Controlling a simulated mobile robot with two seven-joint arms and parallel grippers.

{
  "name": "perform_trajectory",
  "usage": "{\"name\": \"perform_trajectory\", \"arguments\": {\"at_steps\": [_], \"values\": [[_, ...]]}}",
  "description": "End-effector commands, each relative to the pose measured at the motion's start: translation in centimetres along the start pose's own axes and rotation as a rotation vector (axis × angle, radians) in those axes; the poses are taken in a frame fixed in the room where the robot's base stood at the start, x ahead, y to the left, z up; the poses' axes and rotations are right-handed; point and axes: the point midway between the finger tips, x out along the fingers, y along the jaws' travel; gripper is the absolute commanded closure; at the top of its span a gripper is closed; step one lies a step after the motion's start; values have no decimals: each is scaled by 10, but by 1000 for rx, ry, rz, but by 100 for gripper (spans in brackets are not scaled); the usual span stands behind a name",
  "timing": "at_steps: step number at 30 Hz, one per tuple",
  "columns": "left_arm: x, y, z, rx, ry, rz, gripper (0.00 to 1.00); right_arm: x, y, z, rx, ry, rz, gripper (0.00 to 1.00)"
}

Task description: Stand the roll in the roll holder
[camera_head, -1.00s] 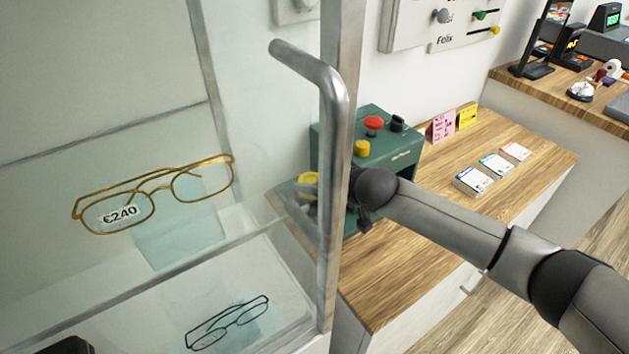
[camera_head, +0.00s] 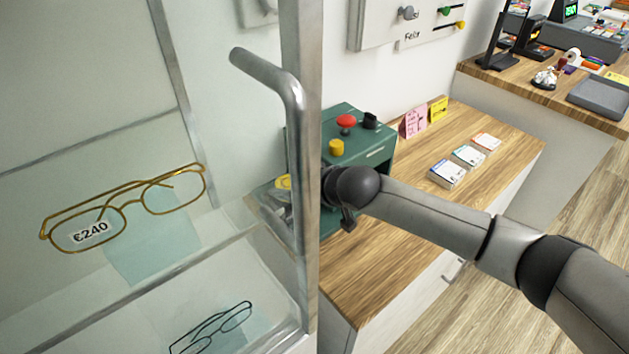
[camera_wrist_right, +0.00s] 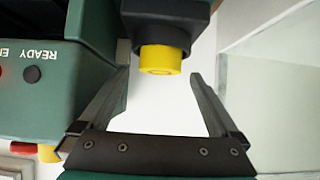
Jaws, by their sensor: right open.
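A small white roll-like thing (camera_head: 572,58) lies on the far counter at the upper right of the head view; I cannot tell surely that it is the task's roll. I cannot make out a roll holder. My right gripper (camera_head: 273,205) shows dimly through the glass door, beside the green machine (camera_head: 368,150). In the right wrist view the right gripper (camera_wrist_right: 159,78) is open and empty. Its fingers point toward a yellow round part (camera_wrist_right: 160,59) in a dark mount, with no clear contact. My left gripper is not in view.
A glass door with a metal handle (camera_head: 292,120) stands in front of the gripper. Gold glasses (camera_head: 125,205) are in the cabinet. Card stacks (camera_head: 447,173) and pink and yellow signs (camera_head: 414,122) stand on the wooden counter (camera_head: 375,285). A grey tray (camera_head: 600,97) is on the far counter.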

Motion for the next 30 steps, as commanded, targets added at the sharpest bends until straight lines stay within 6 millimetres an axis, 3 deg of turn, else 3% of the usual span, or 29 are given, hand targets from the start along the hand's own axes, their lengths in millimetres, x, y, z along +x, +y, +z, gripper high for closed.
{"name": "perform_trajectory", "arguments": {"at_steps": [10,18,30], "values": [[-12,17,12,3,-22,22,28,-52,1,-1,-1,0,1,2],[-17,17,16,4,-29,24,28,-89,1,0,-1,0,2,2],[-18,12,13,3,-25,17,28,-104,0,0,0,-1,2,2]]}}
